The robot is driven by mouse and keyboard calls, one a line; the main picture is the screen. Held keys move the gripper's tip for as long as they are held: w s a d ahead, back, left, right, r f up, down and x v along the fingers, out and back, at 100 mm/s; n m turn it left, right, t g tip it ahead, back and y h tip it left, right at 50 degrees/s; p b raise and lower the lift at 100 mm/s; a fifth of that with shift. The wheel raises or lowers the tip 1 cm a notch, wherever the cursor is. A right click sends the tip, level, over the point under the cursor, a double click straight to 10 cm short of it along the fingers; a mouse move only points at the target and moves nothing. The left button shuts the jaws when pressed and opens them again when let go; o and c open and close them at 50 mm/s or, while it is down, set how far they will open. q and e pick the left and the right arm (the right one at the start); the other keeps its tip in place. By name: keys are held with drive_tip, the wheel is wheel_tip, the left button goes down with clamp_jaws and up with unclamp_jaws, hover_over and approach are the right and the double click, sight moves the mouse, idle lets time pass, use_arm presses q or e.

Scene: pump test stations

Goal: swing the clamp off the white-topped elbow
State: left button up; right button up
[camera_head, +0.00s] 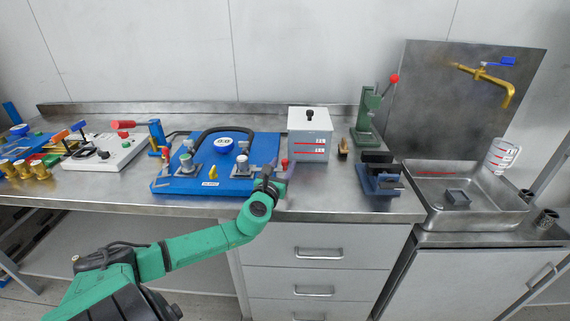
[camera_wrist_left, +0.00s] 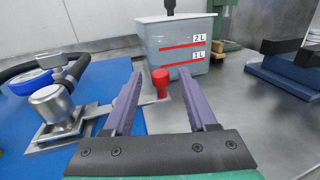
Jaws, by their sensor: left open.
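A blue board (camera_head: 165,185) on the bench carries two metal pipe fittings joined by a dark hose. The right fitting, a pale-topped elbow (camera_head: 242,162), stands near the board's right edge. It shows at the left of the left wrist view (camera_wrist_left: 50,103). A flat metal clamp arm (camera_wrist_left: 97,111) runs from it toward an upright red knob (camera_wrist_left: 160,83). The knob also shows in the head view (camera_head: 284,163). My left gripper (camera_wrist_left: 166,90) is open, its purple fingers either side of the knob in the picture. Contact cannot be told. My right gripper is out of view.
A grey tank (camera_head: 310,140) with red level lines stands just behind the knob. A green press (camera_head: 368,120) with a red ball and a dark blue vise (camera_head: 380,178) stand to the right, then a sink (camera_head: 470,205). A white control box (camera_head: 105,152) is left of the board.

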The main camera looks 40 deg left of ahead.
use_arm(q)
drive_tip(key=shift+x, duration=1.15)
clamp_jaws()
idle(0.5)
